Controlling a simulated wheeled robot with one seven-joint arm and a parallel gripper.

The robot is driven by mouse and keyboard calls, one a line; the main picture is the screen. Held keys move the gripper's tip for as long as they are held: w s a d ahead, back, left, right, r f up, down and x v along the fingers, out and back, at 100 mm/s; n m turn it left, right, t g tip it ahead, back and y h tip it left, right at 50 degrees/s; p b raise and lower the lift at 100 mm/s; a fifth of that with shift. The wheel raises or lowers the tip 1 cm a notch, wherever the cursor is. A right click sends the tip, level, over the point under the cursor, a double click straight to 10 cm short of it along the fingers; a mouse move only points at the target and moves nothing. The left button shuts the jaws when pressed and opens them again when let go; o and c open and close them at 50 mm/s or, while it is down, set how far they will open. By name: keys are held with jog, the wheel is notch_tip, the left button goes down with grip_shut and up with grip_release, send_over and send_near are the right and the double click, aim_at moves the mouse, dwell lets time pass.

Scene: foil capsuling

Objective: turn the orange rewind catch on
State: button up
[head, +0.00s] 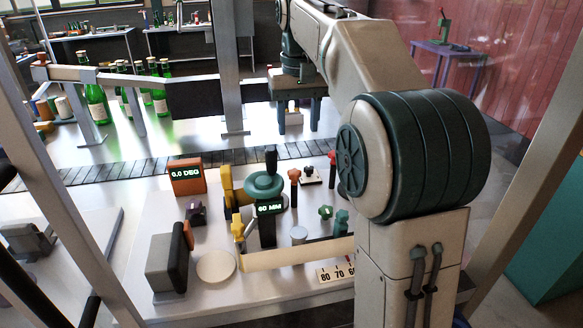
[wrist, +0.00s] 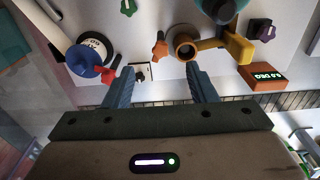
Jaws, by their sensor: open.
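A small orange knob on a short post, which looks like the rewind catch (head: 294,176), stands on the light panel right of the green round wheel (head: 264,185). In the wrist view the orange catch (wrist: 159,47) lies just beyond the gap between my fingertips, touching neither. Whether it is turned on cannot be told. My gripper (head: 297,124) points down behind the panel area, with its blue-grey fingers apart and nothing between them. Both fingers of my gripper (wrist: 160,72) also show in the wrist view.
A red knob (wrist: 107,72) is close to one fingertip, and a small white switch plate (wrist: 145,73) lies between. A brown ring (wrist: 183,46) and yellow arm (wrist: 238,46) are close by. Green bottles (head: 96,100) stand at the back left.

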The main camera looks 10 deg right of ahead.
aim_at(294, 172)
jog(key=w+f+b, duration=0.1)
jog(key=f, duration=0.3)
jog(key=w+f+b, duration=0.1)
jog(key=f, duration=0.4)
jog(key=w+f+b, duration=0.1)
jog(key=f, duration=0.3)
jog(key=shift+w+f, duration=0.15)
jog(key=shift+f, duration=0.1)
jog(key=c, duration=1)
